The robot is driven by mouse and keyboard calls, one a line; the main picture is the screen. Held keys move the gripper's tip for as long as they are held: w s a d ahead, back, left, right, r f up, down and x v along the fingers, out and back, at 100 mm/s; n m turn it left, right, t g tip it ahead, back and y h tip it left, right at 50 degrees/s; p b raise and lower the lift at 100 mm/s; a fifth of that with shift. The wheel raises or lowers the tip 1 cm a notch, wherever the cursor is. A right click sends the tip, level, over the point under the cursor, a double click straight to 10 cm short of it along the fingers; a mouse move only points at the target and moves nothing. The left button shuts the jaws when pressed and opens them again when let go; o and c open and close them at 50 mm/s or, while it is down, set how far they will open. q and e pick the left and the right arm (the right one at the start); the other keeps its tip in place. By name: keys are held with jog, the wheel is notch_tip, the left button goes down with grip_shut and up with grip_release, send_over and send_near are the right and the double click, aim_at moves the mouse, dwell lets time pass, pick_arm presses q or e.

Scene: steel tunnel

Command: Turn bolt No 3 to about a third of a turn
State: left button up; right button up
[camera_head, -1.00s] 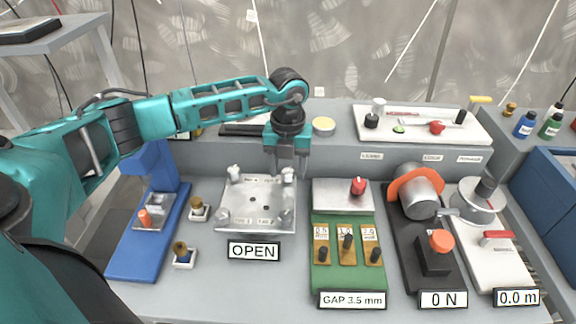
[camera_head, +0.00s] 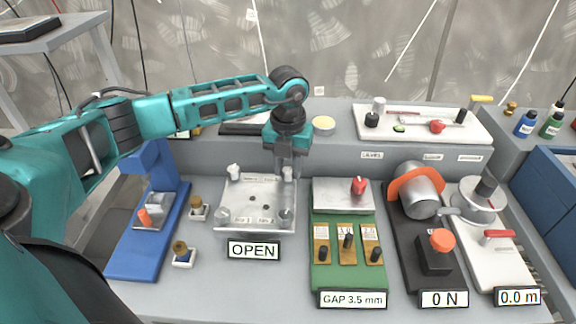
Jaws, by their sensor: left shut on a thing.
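A square metal plate (camera_head: 257,200) lies on the bench behind a sign reading OPEN (camera_head: 254,251). It has a bolt near each corner: back left (camera_head: 234,171), back right (camera_head: 288,173), front left (camera_head: 223,213) and front right (camera_head: 285,214). Small labels on the plate are too blurred to tell which bolt is No 3. My left gripper (camera_head: 287,171) points down over the back right corner and is shut on the back right bolt. Its fingers partly hide that bolt. My right gripper is out of view.
A blue press-like stand (camera_head: 130,245) is left of the plate, with two small brass-topped pieces between them. A green gauge board (camera_head: 330,272) stands close on the right. A raised ledge with a white tray (camera_head: 460,142) runs behind.

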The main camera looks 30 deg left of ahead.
pick_arm(q)
jog(key=m+b, duration=0.1)
jog(key=m, duration=0.4)
jog(key=m+b, duration=0.1)
jog(key=m, duration=0.3)
jog(key=shift+m, duration=0.4)
jog(key=m+b, duration=0.1)
jog(key=m, duration=0.3)
jog(key=shift+m+b, duration=0.8)
jog(key=shift+m, duration=1.7)
jog(key=shift+r, duration=0.1)
jog(key=o, duration=1.1)
jog(key=shift+c, duration=0.2)
